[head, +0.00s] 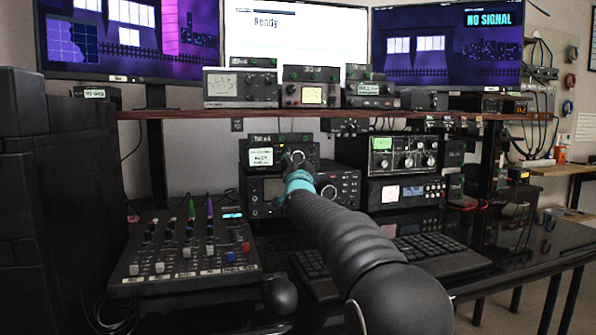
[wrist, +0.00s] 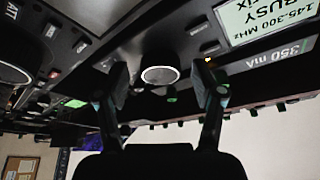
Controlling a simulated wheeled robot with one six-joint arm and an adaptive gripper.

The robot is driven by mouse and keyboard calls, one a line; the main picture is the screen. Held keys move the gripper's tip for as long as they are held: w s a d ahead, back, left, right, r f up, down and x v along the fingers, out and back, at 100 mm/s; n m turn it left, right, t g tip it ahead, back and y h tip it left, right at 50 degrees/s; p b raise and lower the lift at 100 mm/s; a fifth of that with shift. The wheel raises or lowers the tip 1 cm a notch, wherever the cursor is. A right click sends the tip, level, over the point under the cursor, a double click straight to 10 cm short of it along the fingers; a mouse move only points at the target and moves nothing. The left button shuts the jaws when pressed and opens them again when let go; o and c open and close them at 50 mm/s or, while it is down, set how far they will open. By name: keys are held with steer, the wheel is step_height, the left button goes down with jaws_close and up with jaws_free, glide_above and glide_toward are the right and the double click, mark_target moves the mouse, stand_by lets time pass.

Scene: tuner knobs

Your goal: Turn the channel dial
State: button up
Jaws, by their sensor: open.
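My gripper (wrist: 163,84) is open, with one finger on each side of the dial. I cannot tell whether the fingers touch it. In the head view, my gripper (head: 298,164) is in front of the right part of a small radio (head: 310,150) with a lit display (head: 260,157). The arm end partly covers the radio's front. The display in the wrist view (wrist: 262,22) reads "BUSY" and "145-300 MHz".
A larger radio (head: 262,208) sits directly below. Another radio with several knobs (head: 402,158) stands to the right. A mixer (head: 185,245), a mouse (head: 280,294) and a keyboard (head: 440,257) lie on the black desk. A shelf (head: 200,113) with more devices runs above.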

steer(key=v, duration=1.1)
steer(key=shift+s, duration=0.3)
stand_by(1.0)
